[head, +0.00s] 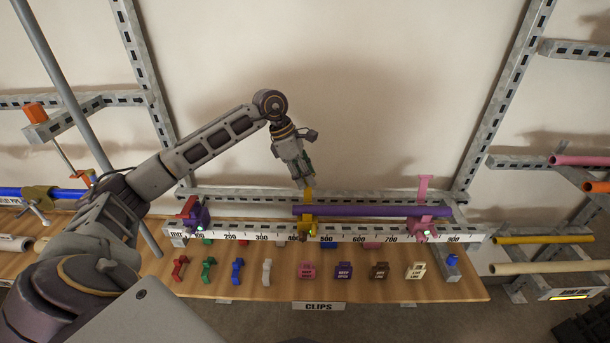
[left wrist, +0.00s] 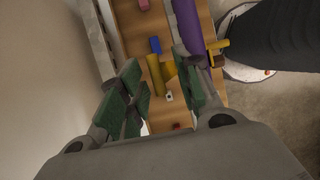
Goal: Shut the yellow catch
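The yellow catch (head: 308,228) sits on the ruled rail near the 400 to 500 marks. Its yellow arm (head: 308,196) stands up behind the purple pipe (head: 370,211), which lies along the rail through the catch. My left gripper (head: 305,184) points down just above that arm. In the left wrist view, its green-padded fingers (left wrist: 158,92) are apart, with the yellow catch (left wrist: 156,75) showing between and beyond them. I cannot tell whether a finger touches it. The purple pipe also shows in the left wrist view (left wrist: 187,22). My right gripper is not in view.
A pink catch (head: 424,228) with its arm upright stands under the pipe's right part. A purple catch (head: 197,219) is at the rail's left end. Several coloured clips lie on the wooden shelf (head: 210,287) in front. Metal uprights (head: 490,110) flank the bare wall.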

